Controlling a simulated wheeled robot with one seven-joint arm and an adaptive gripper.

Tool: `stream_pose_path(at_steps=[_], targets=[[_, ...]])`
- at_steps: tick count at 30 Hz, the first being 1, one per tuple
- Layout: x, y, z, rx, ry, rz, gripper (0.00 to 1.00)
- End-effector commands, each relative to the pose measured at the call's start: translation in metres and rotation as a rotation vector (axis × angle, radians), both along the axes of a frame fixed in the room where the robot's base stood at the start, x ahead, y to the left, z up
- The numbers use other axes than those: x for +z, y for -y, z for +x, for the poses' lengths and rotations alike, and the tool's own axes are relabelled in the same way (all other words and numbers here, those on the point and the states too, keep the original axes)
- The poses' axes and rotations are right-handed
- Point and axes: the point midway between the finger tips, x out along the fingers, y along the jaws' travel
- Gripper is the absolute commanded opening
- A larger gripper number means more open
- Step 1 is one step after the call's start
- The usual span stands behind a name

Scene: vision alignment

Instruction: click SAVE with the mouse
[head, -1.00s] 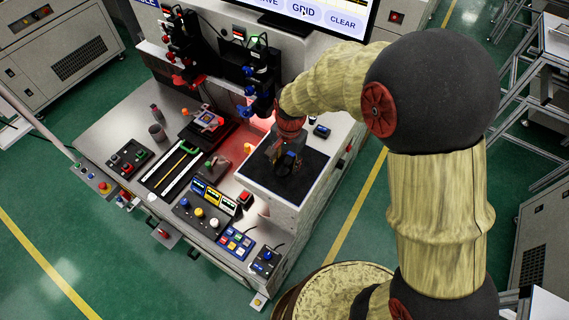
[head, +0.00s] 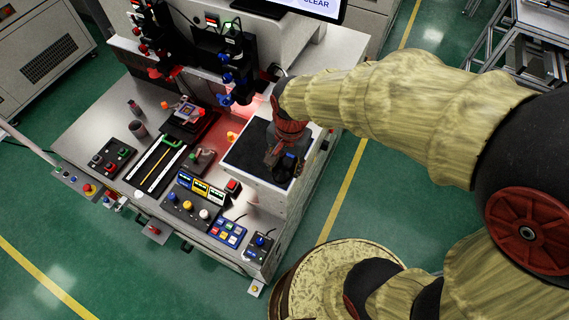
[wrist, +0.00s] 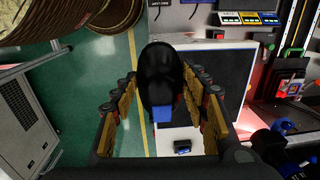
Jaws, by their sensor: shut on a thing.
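The black mouse (wrist: 160,75) with a blue patch at its near end sits between the two fingers of my gripper (wrist: 160,110) in the wrist view. My gripper is shut on it. In the head view my gripper (head: 284,165) is over the right front part of the dark mouse pad (head: 245,152), and the mouse is mostly hidden by it. I cannot tell whether the mouse touches the pad. The monitor (head: 310,8) is cut off by the top edge. Only the CLEAR button shows on it; SAVE and the cursor are out of view.
The pad lies on a pale raised block (head: 267,195). To its left are a red button box (head: 232,187), a keypad (head: 229,233) and a dial panel (head: 190,206). Red-lit camera stands (head: 235,65) are behind. Green floor is open to the right.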

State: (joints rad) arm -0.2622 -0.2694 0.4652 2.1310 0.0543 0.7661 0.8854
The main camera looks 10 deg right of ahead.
Motion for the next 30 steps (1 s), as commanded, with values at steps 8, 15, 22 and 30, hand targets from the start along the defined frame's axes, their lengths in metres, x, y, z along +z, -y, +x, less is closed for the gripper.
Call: stream_pose_path(at_steps=[8, 15, 22, 30], targets=[[-0.022, -0.002, 0.024, 0.0, 0.0, 0.0, 0.14], [-0.038, -0.003, 0.044, -0.001, 0.0, 0.0, 0.14], [-0.054, -0.005, 0.064, -0.001, -0.001, -0.001, 0.14], [-0.072, -0.006, 0.086, 0.0, -0.001, 0.0, 0.14]])
